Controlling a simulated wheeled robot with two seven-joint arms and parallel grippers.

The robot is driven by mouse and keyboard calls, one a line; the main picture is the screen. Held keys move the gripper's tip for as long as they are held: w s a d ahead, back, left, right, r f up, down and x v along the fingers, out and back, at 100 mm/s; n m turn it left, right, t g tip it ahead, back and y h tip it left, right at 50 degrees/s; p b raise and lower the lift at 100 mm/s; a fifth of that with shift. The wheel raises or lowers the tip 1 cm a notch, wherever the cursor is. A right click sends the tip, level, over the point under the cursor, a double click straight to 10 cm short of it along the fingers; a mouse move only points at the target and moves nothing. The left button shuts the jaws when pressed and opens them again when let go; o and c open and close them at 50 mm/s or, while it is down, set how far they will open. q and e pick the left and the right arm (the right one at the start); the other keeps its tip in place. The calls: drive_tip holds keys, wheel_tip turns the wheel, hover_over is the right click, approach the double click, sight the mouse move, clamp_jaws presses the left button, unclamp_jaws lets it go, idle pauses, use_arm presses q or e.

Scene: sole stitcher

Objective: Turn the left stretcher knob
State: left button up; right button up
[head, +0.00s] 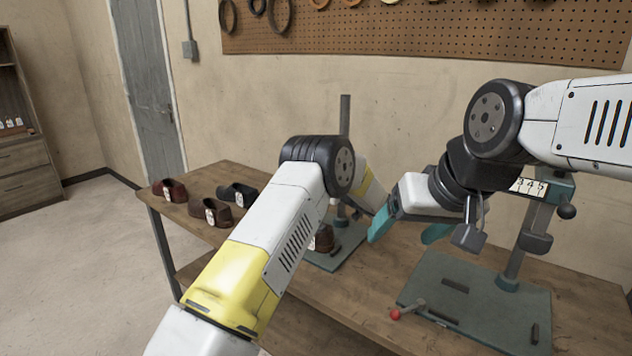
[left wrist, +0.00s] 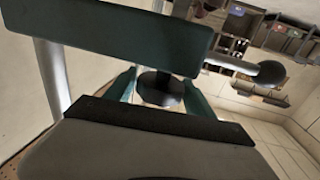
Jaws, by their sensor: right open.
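The left stretcher, with its grey post (head: 345,115) and base plate (head: 345,250), stands mid-table in the head view, its middle mostly hidden by my left arm. In the left wrist view a dark round knob (left wrist: 160,86) sits under a teal bar (left wrist: 120,38). My left gripper (left wrist: 160,95) has a teal finger on each side of this knob, with narrow pale gaps showing, so it looks open around it. Contact cannot be made out. The head view hides the left gripper and knob. My right gripper (head: 408,231) is open and empty above the table, right of the left stretcher.
A second stand with a green base plate (head: 485,305), number panel (head: 528,187) and red-ball lever (head: 395,314) is at the right. A brown shoe (head: 322,239) is at the left stretcher's base. Several shoes (head: 210,210) lie at the table's left. A black ball end (left wrist: 271,73) is near the left gripper.

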use_arm(q)
drive_tip(key=shift+o, duration=0.9)
drive_tip(key=v, duration=0.7)
drive_tip(key=shift+s+d, duration=0.3)
